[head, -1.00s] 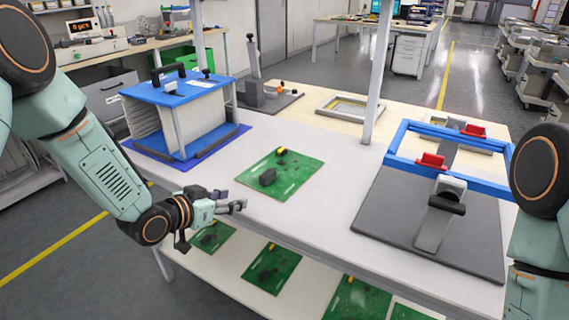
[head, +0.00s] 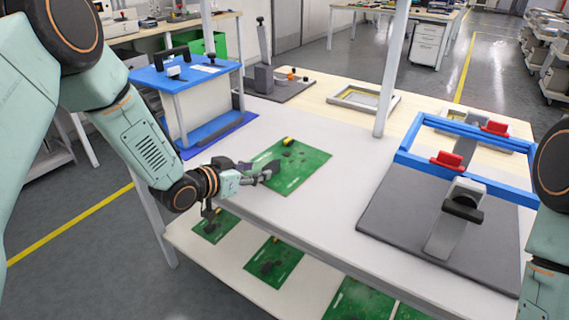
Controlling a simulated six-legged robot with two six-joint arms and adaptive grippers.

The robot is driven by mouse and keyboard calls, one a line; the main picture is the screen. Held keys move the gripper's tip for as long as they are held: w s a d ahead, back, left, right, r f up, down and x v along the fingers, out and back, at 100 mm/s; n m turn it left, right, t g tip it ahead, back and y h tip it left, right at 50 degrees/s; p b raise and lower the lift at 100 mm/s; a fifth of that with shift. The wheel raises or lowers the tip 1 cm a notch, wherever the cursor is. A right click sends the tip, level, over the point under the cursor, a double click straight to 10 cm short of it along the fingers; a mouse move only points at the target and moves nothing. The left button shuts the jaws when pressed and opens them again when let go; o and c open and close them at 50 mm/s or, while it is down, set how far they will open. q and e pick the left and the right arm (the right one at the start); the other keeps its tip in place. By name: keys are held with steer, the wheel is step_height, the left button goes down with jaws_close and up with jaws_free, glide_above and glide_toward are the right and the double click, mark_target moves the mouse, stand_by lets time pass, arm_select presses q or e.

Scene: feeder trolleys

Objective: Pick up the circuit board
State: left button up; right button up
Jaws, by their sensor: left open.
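A green circuit board (head: 301,172) with a yellow part and small black parts lies flat on the white upper tabletop in the head view. My left gripper (head: 266,176) is open, with its fingers over the left edge of this board. The fingers hide part of that edge, and I cannot tell whether they touch it. My right arm shows at the right edge, but its gripper is out of view.
More green boards (head: 273,262) lie on the lower shelf. A blue-topped rack (head: 185,72) stands behind left. A blue frame fixture (head: 415,160) on a dark plate (head: 380,218) stands right. A white post (head: 391,75) rises behind the board. Tabletop between board and fixture is clear.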

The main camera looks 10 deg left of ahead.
mark_target(265, 169)
arm_select(q)
steer(key=x, duration=0.1)
steer(key=b+x, duration=0.1)
steer(key=x, duration=0.1)
steer(key=shift+w+d+f, duration=0.1)
steer(key=shift+d, duration=0.35)
steer(key=shift+w+a, duration=0.1)
steer(key=shift+w, duration=0.1)
steer(key=shift+c, duration=0.2)
steer(key=shift+c, duration=0.7)
steer(key=c, duration=0.6)
jaws_close()
steer(key=shift+w, duration=0.1)
